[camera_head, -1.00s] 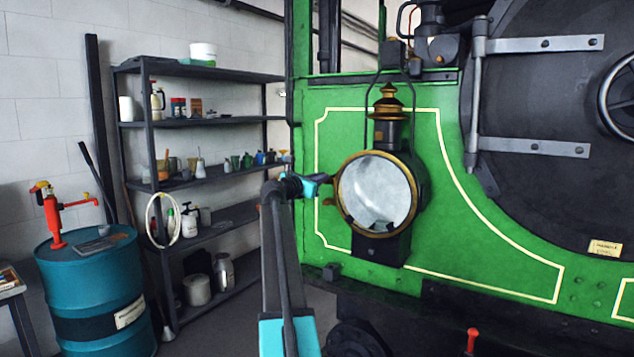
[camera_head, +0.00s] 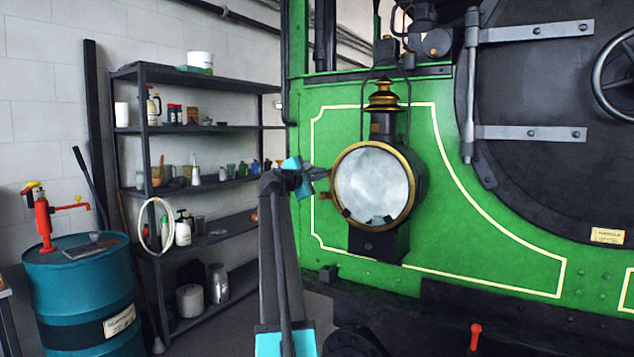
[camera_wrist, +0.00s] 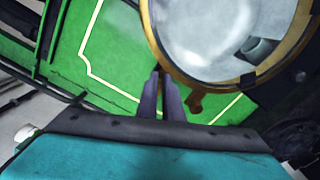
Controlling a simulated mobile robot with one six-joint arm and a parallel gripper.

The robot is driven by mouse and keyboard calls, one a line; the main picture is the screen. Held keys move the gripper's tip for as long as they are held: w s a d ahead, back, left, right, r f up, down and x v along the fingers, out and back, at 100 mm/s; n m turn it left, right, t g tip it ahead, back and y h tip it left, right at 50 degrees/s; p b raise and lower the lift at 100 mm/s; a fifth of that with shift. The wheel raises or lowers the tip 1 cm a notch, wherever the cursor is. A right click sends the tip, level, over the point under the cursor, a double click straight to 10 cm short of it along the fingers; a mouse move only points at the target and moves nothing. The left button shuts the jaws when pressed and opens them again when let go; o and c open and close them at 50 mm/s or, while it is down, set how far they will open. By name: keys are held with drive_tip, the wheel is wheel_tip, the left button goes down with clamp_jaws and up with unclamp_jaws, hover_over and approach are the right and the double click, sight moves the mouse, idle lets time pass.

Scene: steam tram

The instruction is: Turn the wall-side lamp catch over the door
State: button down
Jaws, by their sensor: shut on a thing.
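The lamp (camera_head: 372,245) is a dark case with a brass chimney, on the green front. Its round glass door (camera_head: 372,182) has a brass rim and looks shut. My gripper (camera_head: 328,174) is at the rim's left, wall-facing edge. In the wrist view, my two dark fingers (camera_wrist: 159,75) are close together at the rim, shut on a small part I take to be the lamp catch, mostly hidden between them. A separate small brass piece (camera_wrist: 196,103) sticks out beside the fingers; it also shows below my gripper in the head view (camera_head: 324,196).
Metal shelves (camera_head: 205,130) with jars and bottles stand left, against the white wall. A blue drum (camera_head: 83,290) with a red pump (camera_head: 44,222) is at the lower left. A black round boiler door (camera_head: 530,110) is at right.

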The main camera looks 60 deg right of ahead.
drive_tip(key=m+b, duration=0.4)
drive_tip(key=m, duration=0.1)
drive_tip(key=shift+f, duration=0.2)
idle(0.3)
drive_tip(key=c, duration=2)
unclamp_jaws()
drive_tip(key=shift+d, duration=0.1)
drive_tip(key=shift+o, duration=0.4)
drive_tip(key=shift+f, duration=0.1)
drive_tip(key=shift+f, duration=0.1)
drive_tip(key=a+b, duration=0.1)
drive_tip(key=a, duration=1.3)
drive_tip(key=shift+b, duration=0.4)
